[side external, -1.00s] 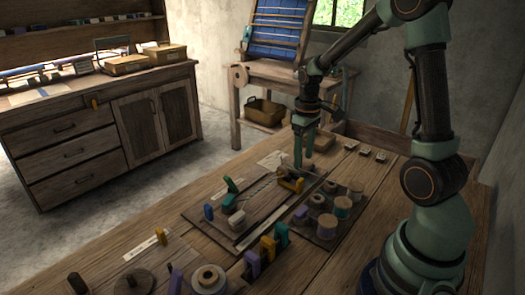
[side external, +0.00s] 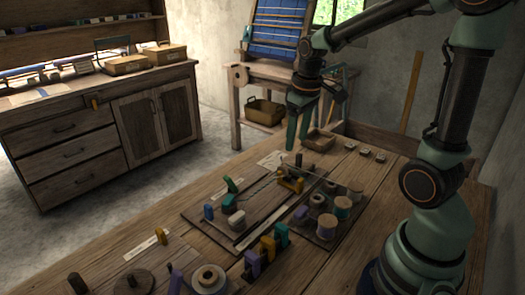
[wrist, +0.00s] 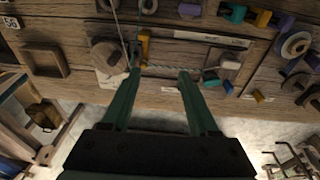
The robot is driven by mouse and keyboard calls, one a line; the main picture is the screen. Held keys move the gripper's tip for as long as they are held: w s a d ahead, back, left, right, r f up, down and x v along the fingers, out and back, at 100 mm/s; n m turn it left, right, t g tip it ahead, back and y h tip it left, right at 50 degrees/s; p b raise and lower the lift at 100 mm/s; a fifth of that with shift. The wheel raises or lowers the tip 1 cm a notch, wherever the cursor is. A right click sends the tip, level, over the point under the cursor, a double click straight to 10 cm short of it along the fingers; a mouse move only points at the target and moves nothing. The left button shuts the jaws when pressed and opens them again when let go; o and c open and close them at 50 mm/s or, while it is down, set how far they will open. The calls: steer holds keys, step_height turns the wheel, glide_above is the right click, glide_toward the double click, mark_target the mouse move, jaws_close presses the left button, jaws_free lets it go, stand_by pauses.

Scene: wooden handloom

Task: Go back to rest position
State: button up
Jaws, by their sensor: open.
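My gripper (side external: 297,142) is raised above the far edge of the workbench (side external: 160,218), its green fingers pointing down. In the wrist view my gripper (wrist: 157,75) has its two fingers well apart, with nothing held between them. A yellow piece (side external: 291,184) sits on the dark board, in front of and below the fingers. It shows in the wrist view (wrist: 144,45) just past the left fingertip, and it looks apart from my gripper. A pale cord lies near it.
Several thread spools (side external: 343,207) stand on a board at the right. A small wooden tray (side external: 319,140) lies close to my gripper's right. A blue-threaded loom (side external: 277,35) stands behind. The air above the bench looks clear.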

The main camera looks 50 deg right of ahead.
steer(key=s+a+r+t, duration=0.2)
steer(key=a, duration=0.3)
steer(key=s+a+r+t, duration=0.2)
steer(key=s+a+r, duration=0.1)
steer(key=a, duration=0.3)
steer(key=shift+s+r, duration=0.25)
steer(key=shift+s, duration=0.1)
stand_by(0.7)
